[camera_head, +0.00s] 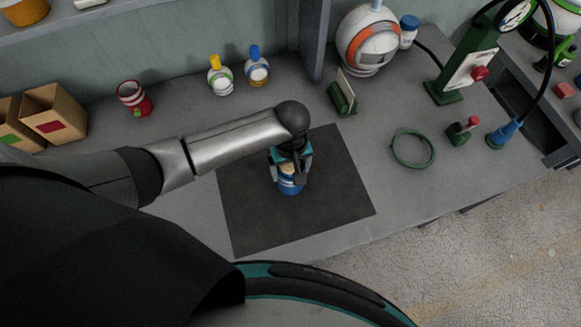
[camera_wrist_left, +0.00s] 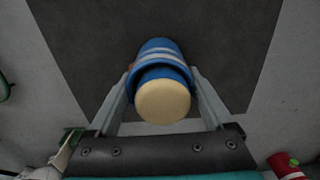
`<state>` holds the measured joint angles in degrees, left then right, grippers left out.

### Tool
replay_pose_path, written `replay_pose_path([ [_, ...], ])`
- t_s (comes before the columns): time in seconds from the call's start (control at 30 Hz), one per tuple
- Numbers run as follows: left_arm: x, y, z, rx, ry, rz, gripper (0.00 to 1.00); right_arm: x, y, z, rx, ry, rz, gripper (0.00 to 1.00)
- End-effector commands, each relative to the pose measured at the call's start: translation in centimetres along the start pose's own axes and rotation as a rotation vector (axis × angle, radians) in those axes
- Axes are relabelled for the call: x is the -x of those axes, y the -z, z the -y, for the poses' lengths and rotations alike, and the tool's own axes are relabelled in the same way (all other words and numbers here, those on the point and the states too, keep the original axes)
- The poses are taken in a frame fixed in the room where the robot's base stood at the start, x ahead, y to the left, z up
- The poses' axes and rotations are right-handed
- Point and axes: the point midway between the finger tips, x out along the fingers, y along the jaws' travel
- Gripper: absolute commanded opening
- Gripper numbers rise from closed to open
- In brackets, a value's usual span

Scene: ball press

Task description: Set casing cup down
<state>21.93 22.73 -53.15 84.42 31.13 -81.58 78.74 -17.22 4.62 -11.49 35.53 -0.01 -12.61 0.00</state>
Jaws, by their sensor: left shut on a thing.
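The casing cup (camera_wrist_left: 157,62) is blue with white bands and holds a cream round-topped piece (camera_wrist_left: 163,101). In the head view the cup (camera_head: 290,187) is over the dark mat (camera_head: 245,222), below my left gripper (camera_head: 289,172). In the left wrist view my left gripper (camera_wrist_left: 163,90) has one finger on each side of the cup and is shut on it. The cup looks upright; whether its base touches the mat cannot be told. My right gripper is not in view.
Behind the mat stand a red cup (camera_head: 134,98), a yellow-capped bottle (camera_head: 220,78) and a blue-capped bottle (camera_head: 257,70). A green card holder (camera_head: 343,98), a green ring (camera_head: 413,149) and a green press (camera_head: 466,66) are to the right. The mat around the cup is clear.

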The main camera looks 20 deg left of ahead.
Motion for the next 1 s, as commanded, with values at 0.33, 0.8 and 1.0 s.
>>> replay_pose_path([
  [0.33, -0.2, 0.0, 0.0, 0.001, 0.001, 0.001, 1.00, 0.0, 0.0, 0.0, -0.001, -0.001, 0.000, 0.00],
  [0.8, 5.2, 0.0, -0.1, 0.001, -0.003, 0.001, 1.00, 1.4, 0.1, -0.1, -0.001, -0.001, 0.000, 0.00],
  [1.0, 9.3, 0.0, -0.1, 0.000, -0.003, 0.000, 1.00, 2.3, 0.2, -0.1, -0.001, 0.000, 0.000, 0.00],
])
